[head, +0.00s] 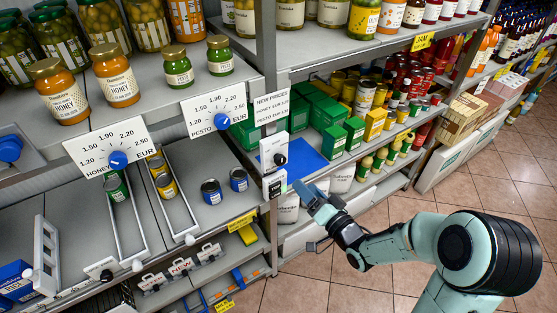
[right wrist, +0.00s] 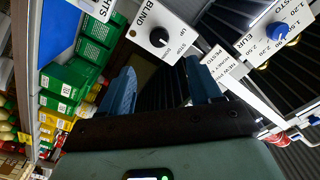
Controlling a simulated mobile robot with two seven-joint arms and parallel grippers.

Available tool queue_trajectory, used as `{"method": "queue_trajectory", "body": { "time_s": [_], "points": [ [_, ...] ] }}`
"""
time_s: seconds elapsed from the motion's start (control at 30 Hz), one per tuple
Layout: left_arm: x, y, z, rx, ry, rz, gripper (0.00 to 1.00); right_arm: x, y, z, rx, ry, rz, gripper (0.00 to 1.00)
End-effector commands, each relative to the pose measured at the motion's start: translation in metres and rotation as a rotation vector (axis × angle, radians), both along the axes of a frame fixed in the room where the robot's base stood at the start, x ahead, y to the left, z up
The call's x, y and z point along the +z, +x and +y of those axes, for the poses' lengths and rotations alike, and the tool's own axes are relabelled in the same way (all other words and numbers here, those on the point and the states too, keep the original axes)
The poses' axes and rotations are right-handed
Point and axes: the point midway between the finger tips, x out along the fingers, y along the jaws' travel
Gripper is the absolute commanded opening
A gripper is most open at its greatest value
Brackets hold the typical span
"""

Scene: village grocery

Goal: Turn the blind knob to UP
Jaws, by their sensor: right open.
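The blind knob (right wrist: 159,38) is a small black dial on a white plate (right wrist: 142,32) lettered BLIND, UP and STOP in the right wrist view. Its pointer is too small to read. In the head view the black knob (head: 280,158) shows on the upper white box at the shelf post. My right gripper (head: 311,194) is below and right of that box, apart from it. In the right wrist view my right gripper (right wrist: 162,72) has its two blue fingers spread, with nothing between them, and the knob shows beyond the gap. My left gripper is not in view.
A second white box (head: 275,185) sits just below the knob's box. A NEW PRICES sign (head: 271,105) is above it. Blue price dials (head: 222,121) for pesto and honey are left. Green boxes (head: 333,140) and cans fill the shelf at right. Tiled floor (head: 345,270) is clear.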

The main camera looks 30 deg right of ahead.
Motion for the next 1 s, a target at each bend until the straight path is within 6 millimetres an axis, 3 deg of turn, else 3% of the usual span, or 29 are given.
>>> {"method": "queue_trajectory", "body": {
  "time_s": [0.5, 0.7, 1.0],
  "points": [
    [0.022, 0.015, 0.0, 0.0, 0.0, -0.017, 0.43, 0.002, 0.102, 0.009, 0.001, 0.005, -0.001, 0.63],
    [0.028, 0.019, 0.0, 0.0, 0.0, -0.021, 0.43, 0.001, 0.12, 0.01, 0.0, 0.003, 0.0, 0.63],
    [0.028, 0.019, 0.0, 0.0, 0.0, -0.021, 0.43, 0.0, 0.123, 0.01, 0.0, 0.001, 0.001, 0.63]
  ]
}}
